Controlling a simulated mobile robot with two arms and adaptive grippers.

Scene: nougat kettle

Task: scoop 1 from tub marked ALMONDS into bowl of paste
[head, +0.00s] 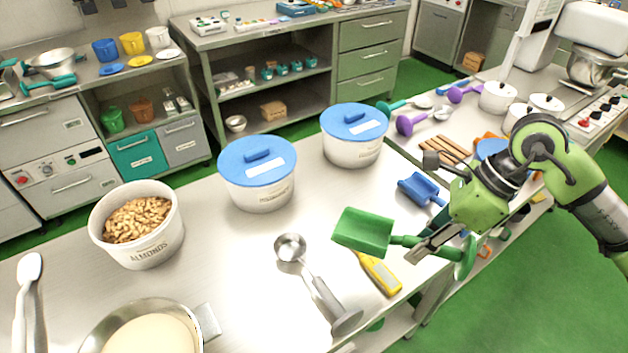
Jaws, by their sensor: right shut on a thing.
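The open white tub marked ALMONDS (152,252) stands on the left part of the steel bench. Tan almonds (137,219) fill its inside below the rim. A metal bowl (103,325) holding pale cream paste (155,335) sits at the bottom edge of the view, partly cut off. My right gripper (433,243) is shut on the handle of a green scoop (363,231). The scoop is above the right side of the bench, well to the right of the tub, and its pan looks empty. My left gripper is not in view.
Two white tubs with blue lids (258,188) (354,150) stand at the bench's back. A metal measuring scoop (322,292), a yellow tool (379,273) and a blue scoop (419,188) lie nearby. A white-ended utensil (27,290) lies at the left.

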